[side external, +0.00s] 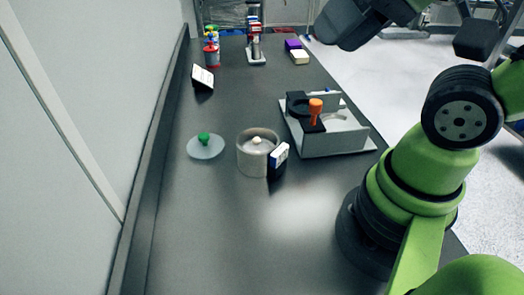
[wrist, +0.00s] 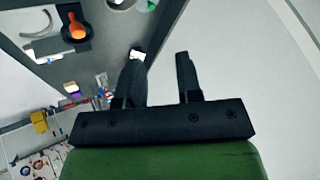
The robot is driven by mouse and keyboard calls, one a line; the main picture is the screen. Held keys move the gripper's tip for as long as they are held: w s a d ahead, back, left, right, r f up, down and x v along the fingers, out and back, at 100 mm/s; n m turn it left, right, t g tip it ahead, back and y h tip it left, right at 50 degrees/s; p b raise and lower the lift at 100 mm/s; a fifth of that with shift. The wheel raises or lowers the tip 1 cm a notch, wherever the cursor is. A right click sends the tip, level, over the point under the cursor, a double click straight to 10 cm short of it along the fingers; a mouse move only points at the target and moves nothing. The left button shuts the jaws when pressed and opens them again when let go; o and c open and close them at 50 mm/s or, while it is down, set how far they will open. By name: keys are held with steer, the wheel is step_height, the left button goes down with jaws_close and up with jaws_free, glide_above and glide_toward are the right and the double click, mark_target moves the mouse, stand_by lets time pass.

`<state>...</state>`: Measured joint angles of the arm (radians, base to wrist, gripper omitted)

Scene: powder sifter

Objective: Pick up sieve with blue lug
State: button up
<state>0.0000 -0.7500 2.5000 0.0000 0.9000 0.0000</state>
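A metal cylinder (side external: 256,155) stands on the bench in the side view, with a small pale knob inside its open top. A dark block with a white face and blue edge (side external: 279,155) sits at its right front; I cannot tell whether it is attached. A tall stand (side external: 256,42) at the back holds small pieces with blue and red parts, too small to tell apart. My gripper (wrist: 160,58) is open and empty in the wrist view, high above the bench and apart from these things. In the side view only its dark body shows near the top edge.
A grey machine with an orange knob (side external: 316,108) stands right of the cylinder. A clear disc with a green knob (side external: 204,140) lies to the left. A dark stand with a white face (side external: 203,77) and a coloured stack (side external: 211,48) are farther back. The front bench is clear.

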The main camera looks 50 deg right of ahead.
steer(key=m+g+h, duration=0.2)
steer(key=m+g, duration=0.4)
steer(key=g, duration=0.1)
glide_above(262, 148)
steer(key=w+a, duration=0.3)
steer(key=a, duration=0.1)
step_height(262, 148, down, 21)
steer(key=shift+a+f, duration=0.1)
steer(key=shift+w+f, duration=0.15)
steer(key=shift+f, duration=2.9)
jaws_close()
